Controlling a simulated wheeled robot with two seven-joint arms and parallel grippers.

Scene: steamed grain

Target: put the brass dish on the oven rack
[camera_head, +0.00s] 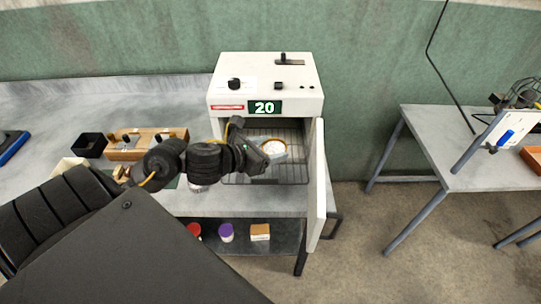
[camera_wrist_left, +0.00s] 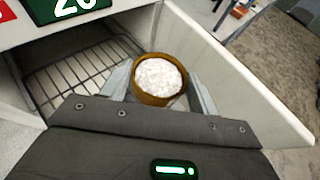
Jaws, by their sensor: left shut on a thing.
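The brass dish (camera_wrist_left: 159,99) is a round brown-gold bowl full of white grain. In the left wrist view it sits between the two fingers of my left gripper (camera_wrist_left: 160,88), which is shut on it. In the head view the dish (camera_head: 274,147) is at the mouth of the open oven (camera_head: 266,85), with my left gripper (camera_head: 268,152) reaching in from the left. The wire oven rack (camera_head: 292,170) lies inside; it also shows in the left wrist view (camera_wrist_left: 80,75), left of the dish. I cannot tell whether the dish touches the rack. My right gripper is not in view.
The oven door (camera_head: 317,185) stands open on the right, close to the dish. The oven display reads 20. A wooden block holder (camera_head: 146,143) and a black box (camera_head: 90,145) stand on the bench at left. Several small containers sit on the shelf below.

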